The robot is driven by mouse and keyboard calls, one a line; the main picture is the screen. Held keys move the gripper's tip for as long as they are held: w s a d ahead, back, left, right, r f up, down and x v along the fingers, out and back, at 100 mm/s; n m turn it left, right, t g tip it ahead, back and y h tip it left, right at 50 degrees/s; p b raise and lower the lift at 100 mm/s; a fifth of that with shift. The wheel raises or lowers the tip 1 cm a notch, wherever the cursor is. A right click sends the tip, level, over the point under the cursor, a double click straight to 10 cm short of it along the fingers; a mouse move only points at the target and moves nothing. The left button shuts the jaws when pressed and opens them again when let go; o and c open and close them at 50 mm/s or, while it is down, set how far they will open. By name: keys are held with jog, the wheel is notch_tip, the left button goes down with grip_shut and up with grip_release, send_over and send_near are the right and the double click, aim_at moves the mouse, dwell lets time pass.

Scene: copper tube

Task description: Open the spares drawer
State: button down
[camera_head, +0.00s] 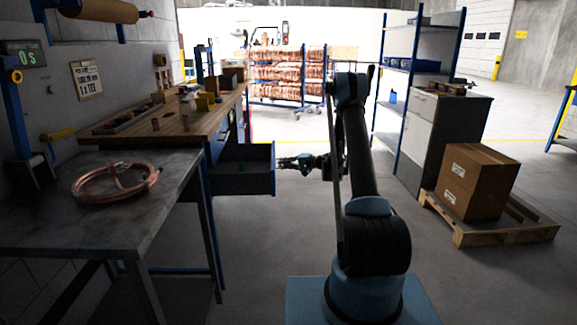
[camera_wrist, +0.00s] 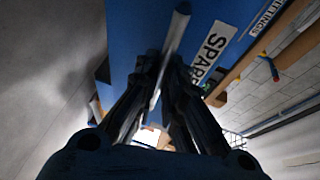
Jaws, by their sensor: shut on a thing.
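The spares drawer (camera_head: 247,182) is pulled well out from under the wooden-topped workbench, and its open top shows a dark inside with something small and green in it. In the wrist view its blue front (camera_wrist: 203,22) carries a white label (camera_wrist: 212,48) starting "SPAR"; the rest of the word is hidden. A grey bar handle (camera_wrist: 178,28) runs across that front. My gripper (camera_head: 283,163) is at the drawer's front, to its right in the head view. In the wrist view my gripper (camera_wrist: 167,70) has its fingers shut on the handle, one on each side.
The workbench (camera_head: 190,118) holds small blocks and parts. A nearer metal table (camera_head: 60,225) carries a copper coil (camera_head: 115,184). A pallet (camera_head: 500,233) with a cardboard box (camera_head: 478,182) stands right of my arm. Floor between drawer and pallet is largely clear, apart from my arm.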

jog(key=shift+d+f, duration=0.1)
jog(key=shift+d, duration=0.3)
jog(key=c, duration=1.7)
grip_release()
jog(key=shift+f, duration=0.1)
jog(key=v, duration=1.2)
